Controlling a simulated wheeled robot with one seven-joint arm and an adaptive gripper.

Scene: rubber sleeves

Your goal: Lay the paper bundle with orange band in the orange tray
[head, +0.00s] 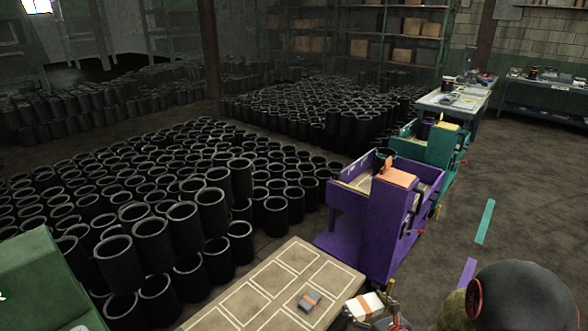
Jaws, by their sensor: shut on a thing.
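A white paper bundle with an orange band (362,306) shows at the bottom edge, right of the tan table's near corner. My gripper (384,312) is at the bundle's right end and is shut on it. The fingers are small and partly cut off by the lower picture edge. I cannot tell how high the bundle is above the surface. I make out no orange tray in this view.
A dark grey block with an orange band (309,301) lies on the tan table (262,277) marked with white-outlined squares. A purple stand (388,232) and a teal stand (440,150) are behind. Black rubber sleeves (152,242) crowd the left floor. Floor at right is open.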

